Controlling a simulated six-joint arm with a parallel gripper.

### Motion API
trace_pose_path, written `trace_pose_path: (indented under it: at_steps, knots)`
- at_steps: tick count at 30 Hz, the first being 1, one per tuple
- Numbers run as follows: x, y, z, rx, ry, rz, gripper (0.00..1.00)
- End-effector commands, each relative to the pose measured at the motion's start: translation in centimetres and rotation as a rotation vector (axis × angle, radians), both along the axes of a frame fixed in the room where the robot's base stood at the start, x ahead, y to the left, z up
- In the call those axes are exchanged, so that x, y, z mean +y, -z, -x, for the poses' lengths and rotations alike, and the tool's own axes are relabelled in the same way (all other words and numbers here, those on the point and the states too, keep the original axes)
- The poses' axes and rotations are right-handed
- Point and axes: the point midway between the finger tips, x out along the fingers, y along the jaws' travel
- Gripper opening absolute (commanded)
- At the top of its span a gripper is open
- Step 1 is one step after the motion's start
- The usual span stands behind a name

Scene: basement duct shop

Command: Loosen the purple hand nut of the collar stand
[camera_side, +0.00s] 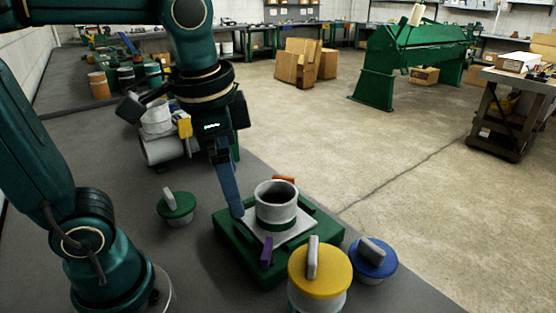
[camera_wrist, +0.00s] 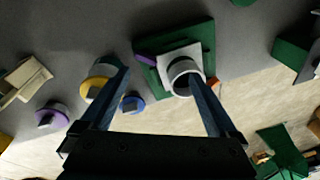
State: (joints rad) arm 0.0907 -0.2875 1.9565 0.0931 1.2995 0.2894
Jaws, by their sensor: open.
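The collar stand has a green base (camera_side: 228,243) with a pale square plate and a grey round collar (camera_side: 276,208) with a green band. The purple hand nut (camera_side: 267,252) stands at the plate's near edge, and an orange one (camera_side: 284,179) is on the far side. In the wrist view the purple nut (camera_wrist: 145,59) lies left of the collar (camera_wrist: 181,72). My gripper (camera_side: 237,213) has long blue fingers, set apart and empty in the wrist view (camera_wrist: 160,76). In the side view they reach down at the stand's left side, apart from the purple nut; contact with the plate is unclear.
A yellow-lidded pot (camera_side: 322,278) and a blue-lidded pot (camera_side: 373,258) stand close in front and right of the stand. A green-lidded pot (camera_side: 176,206) stands left. A grey cylinder fixture (camera_side: 162,150) is behind. The grey bench is clear between the green-lidded pot and the stand.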

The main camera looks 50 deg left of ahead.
Motion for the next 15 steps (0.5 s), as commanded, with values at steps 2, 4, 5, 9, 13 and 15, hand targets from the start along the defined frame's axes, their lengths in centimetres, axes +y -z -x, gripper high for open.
trace_pose_path:
  at_steps: [2,4,5,9,13,15]
  knots:
    - [-0.4,0.3,-1.2,0.078,0.061,-0.03,0.95]
    - [-0.7,0.7,-2.1,0.14,0.11,-0.053,0.95]
    - [-0.9,0.9,-2.5,0.166,0.13,-0.063,0.95]
    - [-1.8,2.5,-4.2,0.287,0.218,-0.106,0.95]
    - [-2.8,4.6,-5.4,0.388,0.283,-0.142,0.95]
    - [-3.3,5.8,-5.8,0.429,0.307,-0.157,0.95]
